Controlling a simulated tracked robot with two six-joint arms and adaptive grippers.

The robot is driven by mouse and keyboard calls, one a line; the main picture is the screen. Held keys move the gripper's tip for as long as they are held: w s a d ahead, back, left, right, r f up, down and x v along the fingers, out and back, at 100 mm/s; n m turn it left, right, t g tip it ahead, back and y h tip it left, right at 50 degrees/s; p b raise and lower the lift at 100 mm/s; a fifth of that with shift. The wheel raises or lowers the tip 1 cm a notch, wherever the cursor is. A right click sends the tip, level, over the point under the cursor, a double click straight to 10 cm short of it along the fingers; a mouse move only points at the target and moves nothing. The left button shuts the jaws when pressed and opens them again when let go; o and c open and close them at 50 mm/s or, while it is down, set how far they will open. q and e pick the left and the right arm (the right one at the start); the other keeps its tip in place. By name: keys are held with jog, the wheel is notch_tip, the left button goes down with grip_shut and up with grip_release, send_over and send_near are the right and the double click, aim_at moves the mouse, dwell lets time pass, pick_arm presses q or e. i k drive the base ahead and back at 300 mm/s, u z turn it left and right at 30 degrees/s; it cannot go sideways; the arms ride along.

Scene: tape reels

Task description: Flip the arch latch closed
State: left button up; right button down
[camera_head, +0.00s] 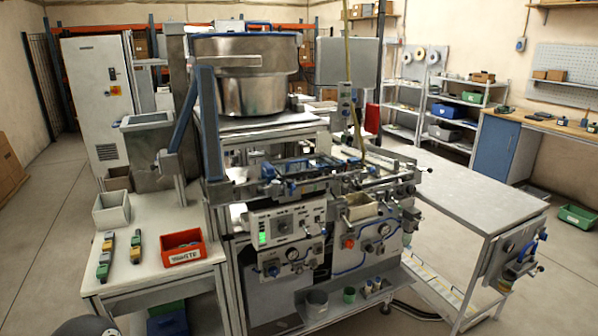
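The machine (290,235) stands in the middle of the view, with a metal frame and rails along its top. No part on it can be clearly told as the arch latch at this size. A blue upright bar (209,125) and a slanted blue bar (186,112) meet near their tops at the machine's left side. Small blue fittings (275,185) sit along the top rails. Whether any latch is open or closed cannot be seen. Neither of my grippers is in view.
A steel bowl (245,80) stands behind the machine. A bare grey table (470,185) stands at right. Open floor lies at front right and far left.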

aim_at(275, 184)
jog(key=u, duration=0.15)
jog(key=i, duration=1.2)
jog(key=u, duration=0.75)
